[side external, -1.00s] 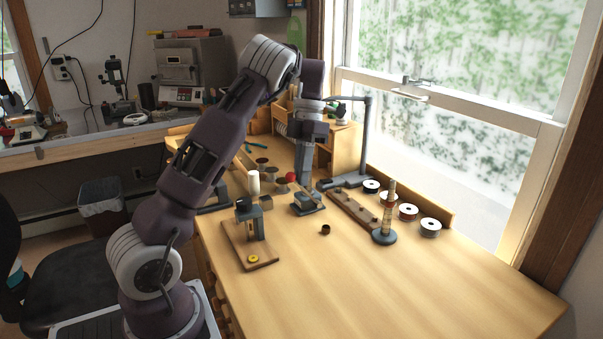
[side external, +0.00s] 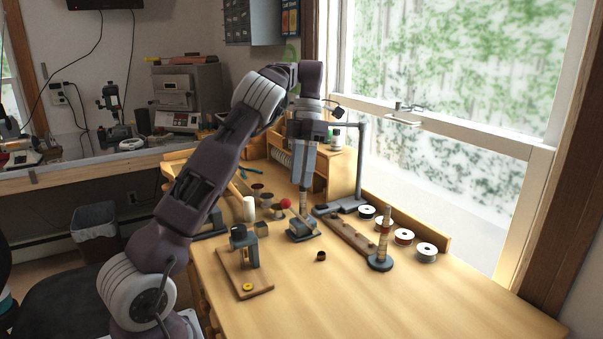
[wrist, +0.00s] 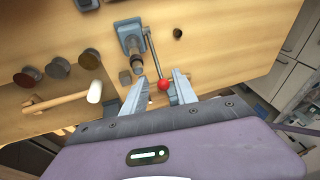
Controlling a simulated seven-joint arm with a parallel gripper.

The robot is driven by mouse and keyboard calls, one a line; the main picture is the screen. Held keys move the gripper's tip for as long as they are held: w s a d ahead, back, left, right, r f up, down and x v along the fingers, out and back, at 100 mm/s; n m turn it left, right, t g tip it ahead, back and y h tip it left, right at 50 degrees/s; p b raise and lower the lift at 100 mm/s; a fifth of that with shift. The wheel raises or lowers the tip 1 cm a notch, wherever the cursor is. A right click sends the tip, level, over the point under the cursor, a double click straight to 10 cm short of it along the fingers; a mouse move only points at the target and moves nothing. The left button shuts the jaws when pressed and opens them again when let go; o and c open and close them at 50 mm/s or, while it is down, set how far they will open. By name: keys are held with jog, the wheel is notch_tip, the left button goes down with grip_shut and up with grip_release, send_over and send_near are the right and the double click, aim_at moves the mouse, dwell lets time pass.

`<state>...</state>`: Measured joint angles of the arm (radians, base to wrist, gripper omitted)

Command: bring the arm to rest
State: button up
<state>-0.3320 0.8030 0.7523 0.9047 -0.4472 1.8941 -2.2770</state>
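My gripper (side external: 303,184) points down above the wooden bench (side external: 400,300), over a small grey press-like device (side external: 303,230) with a banded upright post. In the wrist view my gripper (wrist: 158,88) has its two fingers apart and nothing held between them. A red ball (wrist: 163,86) on the end of a thin lever shows in the gap between the fingertips, seemingly below them. The device (wrist: 130,35) lies just beyond the fingertips there. The exact height of the fingertips above it is hard to tell.
A ringed post (side external: 381,250), several spools (side external: 404,236) and a lamp (side external: 360,165) stand right. The front right bench is clear.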

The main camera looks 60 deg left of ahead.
jog(key=shift+w+r, duration=0.1)
jog(key=shift+r, duration=0.25)
jog(key=s+d+r+m+t, duration=0.2)
jog(key=s+d+r+m, duration=0.2)
jog(key=d+m, duration=0.35)
jog(key=s+d+r+m+t, duration=0.2)
jog(key=s+d+r+m, duration=0.25)
jog(key=d+m, duration=0.35)
jog(key=s+d+f+m+t+y, duration=0.1)
jog(key=s+d+m, duration=0.4)
jog(key=m, duration=0.5)
jog(key=s+d+f+m+t+y, duration=0.1)
jog(key=s+d+f+m+t, duration=0.2)
jog(key=s+m, duration=0.6)
notch_tip(320, 180, down, 3)
jog(key=shift+s+d+f+m, duration=0.1)
jog(key=shift+s+d+m, duration=0.3)
jog(key=shift+d+m, duration=0.6)
